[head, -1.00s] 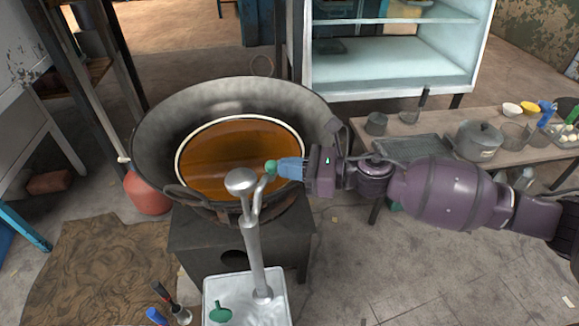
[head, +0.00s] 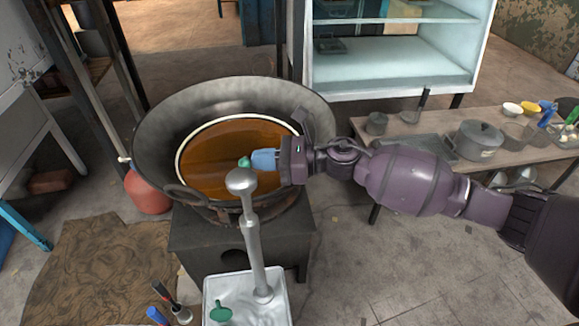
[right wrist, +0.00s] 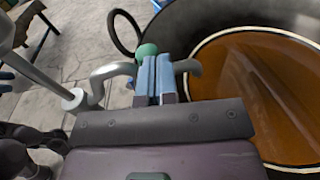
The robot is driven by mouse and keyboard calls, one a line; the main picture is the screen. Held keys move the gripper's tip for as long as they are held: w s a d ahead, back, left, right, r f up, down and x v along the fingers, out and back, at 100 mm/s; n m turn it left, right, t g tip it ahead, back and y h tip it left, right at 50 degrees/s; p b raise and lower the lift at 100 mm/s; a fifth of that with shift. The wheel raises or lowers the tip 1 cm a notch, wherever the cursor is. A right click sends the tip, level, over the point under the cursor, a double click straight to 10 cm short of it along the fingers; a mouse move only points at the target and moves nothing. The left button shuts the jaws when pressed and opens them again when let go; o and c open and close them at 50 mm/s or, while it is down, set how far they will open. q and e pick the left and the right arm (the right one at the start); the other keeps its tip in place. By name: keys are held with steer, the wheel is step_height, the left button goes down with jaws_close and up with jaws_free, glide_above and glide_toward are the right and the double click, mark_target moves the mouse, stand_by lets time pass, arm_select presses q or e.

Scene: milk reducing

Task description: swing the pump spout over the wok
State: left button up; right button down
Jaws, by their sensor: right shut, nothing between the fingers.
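A silver hand pump (head: 253,235) stands upright in front of the wok. Its curved spout (right wrist: 110,70) with a green knob (head: 244,162) shows in the right wrist view; in the head view the pump's round top mostly hides the spout. The wok (head: 225,92) sits on a dark stove and holds brown liquid (head: 225,160). My right gripper (head: 263,160) is shut and empty. Its blue fingertips lie against the spout beside the knob, and the spout's end shows past them on the wok side. Whether it overhangs the liquid is unclear. My left gripper is out of view.
The pump stands in a white container (head: 213,287). The dark stove (head: 195,240) is under the wok. A low table (head: 395,158) with a pot (head: 479,140) and bowls is at right. A red jug (head: 147,192) stands left of the wok.

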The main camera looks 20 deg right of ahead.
steer(key=shift+w+a, duration=0.15)
steer(key=shift+a, duration=0.1)
stand_by(0.4)
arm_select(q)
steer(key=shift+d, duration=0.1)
arm_select(e)
steer(key=shift+d, duration=0.15)
